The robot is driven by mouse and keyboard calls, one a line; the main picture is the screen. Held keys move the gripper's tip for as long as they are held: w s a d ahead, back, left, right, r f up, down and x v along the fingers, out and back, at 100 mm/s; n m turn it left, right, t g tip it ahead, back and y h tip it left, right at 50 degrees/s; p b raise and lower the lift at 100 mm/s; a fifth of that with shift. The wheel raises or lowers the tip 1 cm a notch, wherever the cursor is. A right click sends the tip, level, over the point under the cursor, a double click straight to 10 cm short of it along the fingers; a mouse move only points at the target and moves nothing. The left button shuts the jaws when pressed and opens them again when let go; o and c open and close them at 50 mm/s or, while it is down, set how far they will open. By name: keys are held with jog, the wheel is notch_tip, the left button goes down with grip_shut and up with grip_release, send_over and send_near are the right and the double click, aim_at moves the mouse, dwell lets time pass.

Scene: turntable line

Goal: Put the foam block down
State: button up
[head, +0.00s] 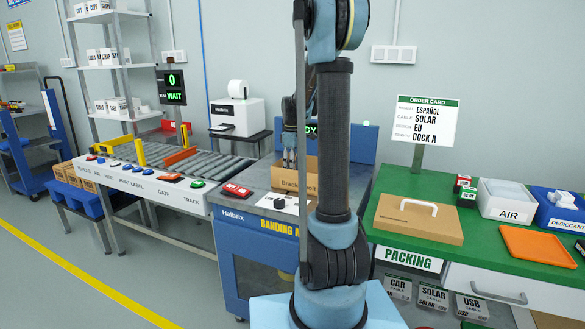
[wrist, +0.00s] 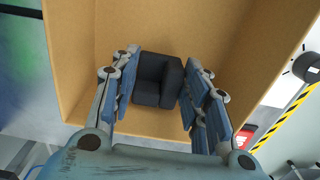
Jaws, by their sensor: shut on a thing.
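The dark grey foam block (wrist: 158,80) sits between the two blue fingers of my gripper (wrist: 161,85) in the wrist view, and they are shut on it. Behind and around it are the inner walls of an open cardboard box (wrist: 250,30). Whether the block touches the box's bottom I cannot tell. In the head view the box (head: 287,178) stands on the banding machine's table, partly behind my arm. My gripper (head: 290,157) points down at the box's opening there, and the block is hidden.
A green packing bench (head: 385,237) to the right holds a flat cardboard piece with a white handle (head: 415,218), an AIR bin (head: 507,202) and an orange tray (head: 540,246). A roller conveyor (head: 190,160) is on the left.

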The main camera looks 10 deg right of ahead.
jog(key=shift+f, duration=0.2)
jog(key=o, duration=0.7)
notch_tip(320, 180, up, 13)
dwell(0.4)
